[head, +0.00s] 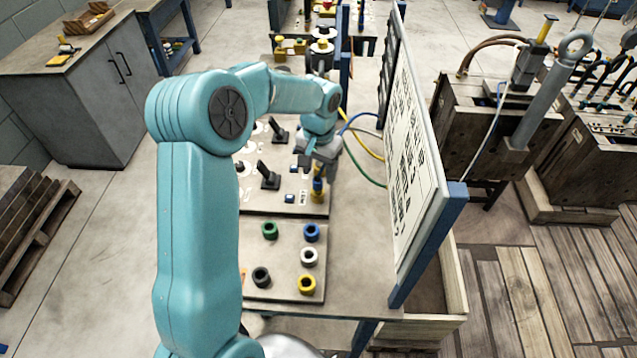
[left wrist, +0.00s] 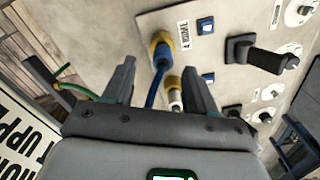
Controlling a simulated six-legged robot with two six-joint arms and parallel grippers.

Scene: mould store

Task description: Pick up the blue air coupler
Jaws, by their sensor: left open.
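The blue air coupler (head: 318,185) stands in a yellow-rimmed port on the work panel in the head view, just below my left gripper (head: 319,168). In the left wrist view the blue coupler (left wrist: 161,62) shows with its yellow collar and a blue part running down toward the camera. My left gripper is open, and its two fingers (left wrist: 158,78) lie on either side of the coupler in that picture, apart from it. Whether the fingertips reach down to it is hard to tell. My right gripper is not in view.
A lower plate holds green (head: 269,230), blue (head: 312,232), white (head: 309,256), black (head: 261,277) and yellow (head: 307,284) rings. Black levers (head: 268,175) stand left of the coupler. Hoses (head: 366,146) and an upright sign board (head: 412,160) lie to its right.

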